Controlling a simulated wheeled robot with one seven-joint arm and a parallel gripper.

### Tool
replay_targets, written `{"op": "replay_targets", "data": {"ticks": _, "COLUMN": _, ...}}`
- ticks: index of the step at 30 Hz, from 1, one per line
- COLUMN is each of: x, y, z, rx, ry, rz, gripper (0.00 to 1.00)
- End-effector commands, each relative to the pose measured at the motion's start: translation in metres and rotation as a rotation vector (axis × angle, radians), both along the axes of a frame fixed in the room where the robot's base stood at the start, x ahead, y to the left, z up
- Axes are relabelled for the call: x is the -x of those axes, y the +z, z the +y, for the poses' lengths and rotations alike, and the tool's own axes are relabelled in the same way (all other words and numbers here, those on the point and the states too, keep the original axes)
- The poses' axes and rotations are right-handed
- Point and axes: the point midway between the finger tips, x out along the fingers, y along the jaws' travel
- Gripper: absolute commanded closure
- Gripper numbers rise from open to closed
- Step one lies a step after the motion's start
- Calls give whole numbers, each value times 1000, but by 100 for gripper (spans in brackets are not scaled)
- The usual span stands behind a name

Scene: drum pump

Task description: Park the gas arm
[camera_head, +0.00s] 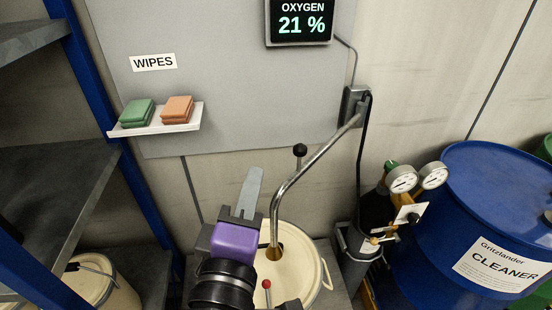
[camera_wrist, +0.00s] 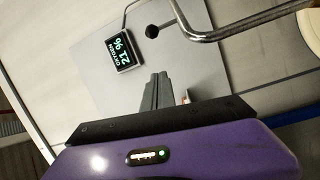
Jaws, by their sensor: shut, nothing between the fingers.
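The gas arm (camera_head: 318,158) is a bent metal tube. It runs from a dark wall bracket (camera_head: 354,105) down to a cream pail (camera_head: 312,288), where its lower end goes into or over an opening in the lid. A black knob (camera_head: 300,150) stands up from the tube. In the wrist view the tube (camera_wrist: 250,27) and knob (camera_wrist: 152,31) are at the top. My gripper (camera_head: 253,176), with a purple body, is shut and empty. It is left of the tube in the head view, fingers pointing up the picture, apart from the knob. Its fingers show in the wrist view (camera_wrist: 157,82).
An oxygen display (camera_head: 300,20) reads 21 %. A wipes shelf (camera_head: 185,127) holds green and orange pads. A gas cylinder with gauges (camera_head: 402,180) and a blue drum (camera_head: 490,180) stand right. A blue-post rack (camera_head: 98,110) stands left. The grey panel's lower middle is clear.

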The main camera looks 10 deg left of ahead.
Motion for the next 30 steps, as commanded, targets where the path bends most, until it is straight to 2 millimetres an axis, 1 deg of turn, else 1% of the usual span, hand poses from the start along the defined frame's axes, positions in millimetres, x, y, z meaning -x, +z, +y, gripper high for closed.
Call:
{"op": "replay_targets", "data": {"ticks": 5, "x": -20, "y": 3, "z": -1, "rx": 0, "ry": -2, "rz": 0, "gripper": 100}}
{"op": "replay_targets", "data": {"ticks": 12, "x": -65, "y": 6, "z": -1, "rx": -1, "ry": -3, "rz": 1, "gripper": 100}}
{"op": "replay_targets", "data": {"ticks": 18, "x": -99, "y": 8, "z": 0, "rx": -1, "ry": -2, "rz": 1, "gripper": 100}}
{"op": "replay_targets", "data": {"ticks": 24, "x": -89, "y": 2, "z": -25, "rx": -1, "ry": -1, "rz": 2, "gripper": 100}}
{"op": "replay_targets", "data": {"ticks": 30, "x": -85, "y": -1, "z": -36, "rx": -1, "ry": 0, "rz": 1, "gripper": 100}}
